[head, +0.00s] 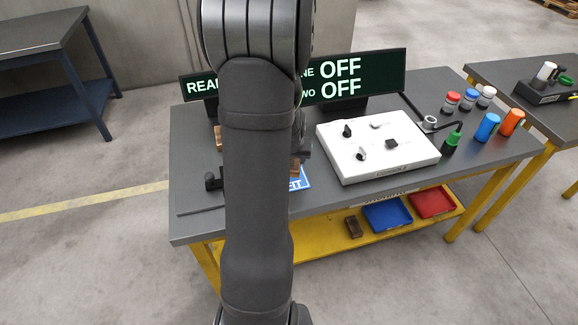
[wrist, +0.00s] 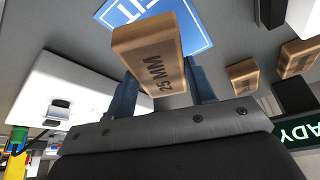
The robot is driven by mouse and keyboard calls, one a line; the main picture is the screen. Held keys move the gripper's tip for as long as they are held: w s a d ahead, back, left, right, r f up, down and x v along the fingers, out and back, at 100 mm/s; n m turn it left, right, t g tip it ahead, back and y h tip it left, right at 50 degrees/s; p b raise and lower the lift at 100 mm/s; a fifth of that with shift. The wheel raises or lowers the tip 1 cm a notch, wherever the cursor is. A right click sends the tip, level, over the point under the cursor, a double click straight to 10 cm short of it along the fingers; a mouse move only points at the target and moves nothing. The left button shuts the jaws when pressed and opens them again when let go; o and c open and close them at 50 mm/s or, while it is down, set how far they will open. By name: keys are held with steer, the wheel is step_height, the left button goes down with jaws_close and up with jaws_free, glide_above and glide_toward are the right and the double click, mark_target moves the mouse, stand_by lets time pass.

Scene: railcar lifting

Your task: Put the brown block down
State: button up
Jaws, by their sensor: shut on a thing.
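My gripper (wrist: 160,90) is shut on a brown block (wrist: 150,52) marked "25 MM", with a finger on either side of it. In the wrist view the block overlaps a blue sign (wrist: 198,38) with white letters. Whether it touches the surface beneath cannot be told. In the head view my arm hides most of the gripper. A bit of brown (head: 294,168) shows at the arm's right edge, beside the blue sign (head: 301,181).
Two more brown blocks, one nearer (wrist: 243,76) and one farther (wrist: 298,58), lie apart in the wrist view. A white control panel (head: 378,165) stands right of my arm on the grey table (head: 200,225). The display (head: 375,75) stands behind. Several bottles, including a blue one (head: 487,127), stand farther right.

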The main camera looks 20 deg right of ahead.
steer(key=shift+w+a+f, duration=0.4)
steer(key=shift+w, duration=0.1)
steer(key=shift+f, duration=1.95)
steer(key=shift+f, duration=0.2)
steer(key=o, duration=1)
steer(key=shift+r, duration=0.1)
steer(key=v, duration=1.2)
steer(key=shift+r, duration=0.1)
